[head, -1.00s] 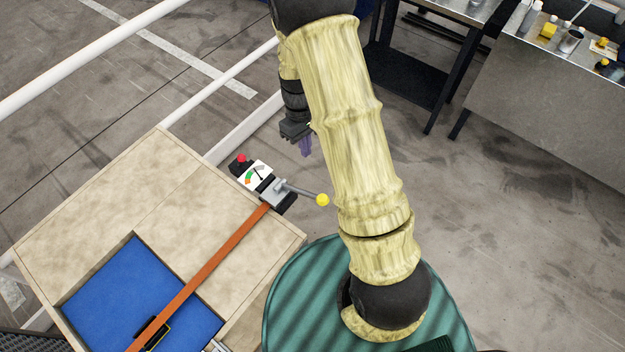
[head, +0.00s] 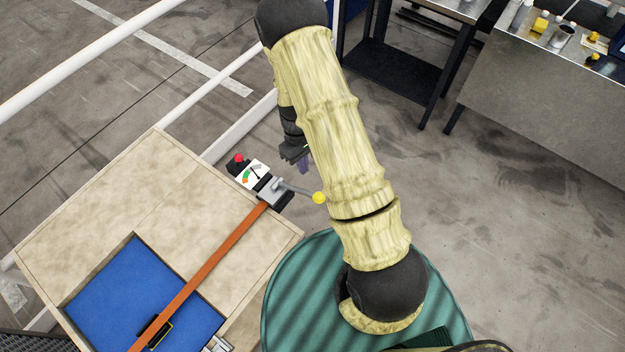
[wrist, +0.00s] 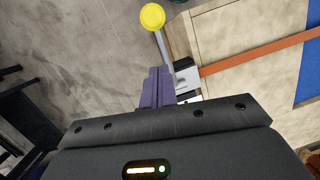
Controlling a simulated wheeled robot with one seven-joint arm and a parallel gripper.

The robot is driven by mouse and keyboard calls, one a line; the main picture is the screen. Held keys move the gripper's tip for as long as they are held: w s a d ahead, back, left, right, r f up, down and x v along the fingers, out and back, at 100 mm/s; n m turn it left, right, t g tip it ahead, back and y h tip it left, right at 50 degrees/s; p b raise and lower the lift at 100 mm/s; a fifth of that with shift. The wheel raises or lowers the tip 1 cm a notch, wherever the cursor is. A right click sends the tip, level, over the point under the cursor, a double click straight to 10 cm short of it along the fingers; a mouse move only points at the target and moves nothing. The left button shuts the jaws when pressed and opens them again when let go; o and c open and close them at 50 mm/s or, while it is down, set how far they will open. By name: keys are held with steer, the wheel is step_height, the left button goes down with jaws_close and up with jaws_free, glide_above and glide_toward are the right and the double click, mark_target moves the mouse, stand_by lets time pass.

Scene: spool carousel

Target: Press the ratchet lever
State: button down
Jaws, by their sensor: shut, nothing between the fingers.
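The ratchet lever (head: 297,189) is a grey rod with a yellow ball knob (head: 319,198) at its end. It sticks out from a grey ratchet block (head: 268,187) past the table's edge. An orange strap (head: 210,267) runs from the block across the table. My gripper (head: 303,167) is above and beyond the lever in the head view, partly hidden by my arm. In the wrist view its purple fingers (wrist: 158,85) are together and empty, with the lever rod (wrist: 163,48) and yellow knob (wrist: 152,16) ahead of them. I cannot tell whether they touch the rod.
A dial gauge (head: 250,174) and a red button (head: 239,158) sit beside the ratchet block. The wooden table (head: 115,205) has a blue recess (head: 125,295). White rails (head: 235,135) run behind it. Benches (head: 545,100) stand at the far right.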

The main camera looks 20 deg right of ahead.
steer(key=s+f+p, duration=0.1)
steer(key=s+d+f+p, duration=0.1)
steer(key=f, duration=0.1)
steer(key=s+f+p, duration=0.1)
steer(key=f, duration=0.1)
steer(key=shift+s+d, duration=0.25)
steer(key=shift+s, duration=0.15)
steer(key=shift+f, duration=0.1)
